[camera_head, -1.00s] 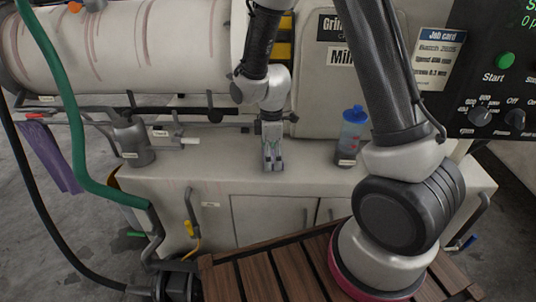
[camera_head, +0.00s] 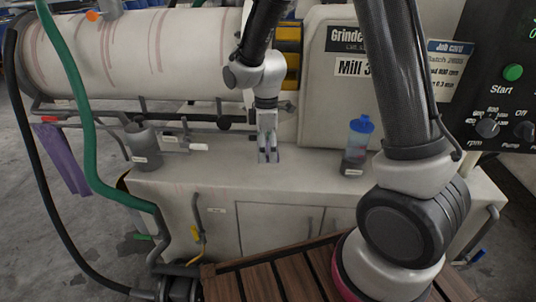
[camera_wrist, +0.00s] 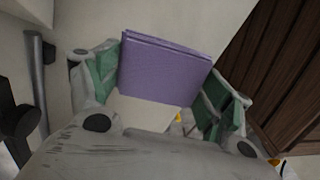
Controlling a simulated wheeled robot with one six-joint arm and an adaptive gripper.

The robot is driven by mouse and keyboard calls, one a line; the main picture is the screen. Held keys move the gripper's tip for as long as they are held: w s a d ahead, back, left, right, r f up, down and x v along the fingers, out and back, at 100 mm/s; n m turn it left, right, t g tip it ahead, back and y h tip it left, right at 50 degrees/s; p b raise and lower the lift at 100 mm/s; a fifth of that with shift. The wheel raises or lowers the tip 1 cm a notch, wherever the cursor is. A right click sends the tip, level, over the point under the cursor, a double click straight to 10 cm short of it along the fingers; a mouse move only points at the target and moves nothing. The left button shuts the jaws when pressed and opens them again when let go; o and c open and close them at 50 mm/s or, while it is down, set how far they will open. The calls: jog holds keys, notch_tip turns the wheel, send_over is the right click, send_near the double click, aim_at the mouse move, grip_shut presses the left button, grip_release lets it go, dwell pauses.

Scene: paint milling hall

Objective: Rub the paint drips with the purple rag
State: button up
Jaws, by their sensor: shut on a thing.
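My gripper (camera_head: 267,150) hangs fingers-down above the pale top of the machine's base cabinet (camera_head: 225,180). In the wrist view its green-padded fingers (camera_wrist: 160,90) are shut on the purple rag (camera_wrist: 165,70), a flat folded square. The rag is hardly visible in the head view. Reddish paint drips (camera_head: 157,45) run down the white drum at the back left. Fainter pinkish streaks seem to mark the cabinet; their extent is hard to tell. I cannot tell whether the rag touches the cabinet top.
A blue-capped bottle (camera_head: 357,145) stands right of my gripper, and a grey can (camera_head: 144,145) stands left. Another purple cloth (camera_head: 65,158) hangs from the left rail. A green hose (camera_head: 82,110) crosses the left side. A slatted wooden platform (camera_head: 290,270) lies in front.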

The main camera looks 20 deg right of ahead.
jog(key=shift+r, duration=1)
